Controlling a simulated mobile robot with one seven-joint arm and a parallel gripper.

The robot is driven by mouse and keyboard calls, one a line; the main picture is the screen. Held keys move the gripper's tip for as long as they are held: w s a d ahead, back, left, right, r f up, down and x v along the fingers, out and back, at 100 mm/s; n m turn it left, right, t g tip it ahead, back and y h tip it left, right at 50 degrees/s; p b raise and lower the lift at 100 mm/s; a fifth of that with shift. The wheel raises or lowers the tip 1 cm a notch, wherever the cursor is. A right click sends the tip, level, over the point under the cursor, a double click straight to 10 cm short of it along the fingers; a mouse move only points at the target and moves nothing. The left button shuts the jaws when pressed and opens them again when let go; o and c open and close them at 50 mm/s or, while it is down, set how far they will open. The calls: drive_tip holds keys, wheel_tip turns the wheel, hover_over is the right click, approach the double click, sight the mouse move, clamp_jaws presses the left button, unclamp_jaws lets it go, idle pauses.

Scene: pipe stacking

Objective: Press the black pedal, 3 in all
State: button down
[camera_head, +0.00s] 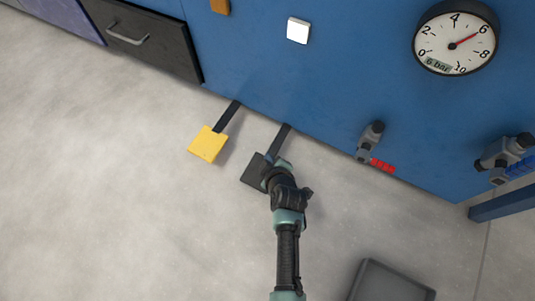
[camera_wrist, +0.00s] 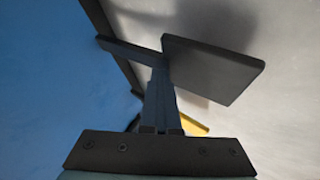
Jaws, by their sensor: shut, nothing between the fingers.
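The black pedal (camera_head: 253,171) is a flat dark square plate on a dark arm (camera_head: 278,142) that comes out of the foot of the blue panel. My gripper (camera_head: 280,164) is over its right side and hides part of it. In the wrist view the pedal plate (camera_wrist: 212,70) is at the upper right. My shut, empty gripper (camera_wrist: 160,80) points to where the plate meets its arm. I cannot tell whether the fingertips touch the pedal.
A yellow pedal (camera_head: 208,144) is just left of the black one. The blue panel (camera_head: 330,90) carries a gauge (camera_head: 455,38), a white square (camera_head: 298,30) and valves (camera_head: 370,140). A grey tray (camera_head: 390,284) lies at the lower right. The floor at left is clear.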

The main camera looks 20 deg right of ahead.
drive_tip(key=shift+r+p, duration=1)
drive_tip(key=shift+r, duration=0.25)
wheel_tip(320, 180, up, 5)
drive_tip(key=p, duration=0.4)
drive_tip(key=shift+p, duration=0.35)
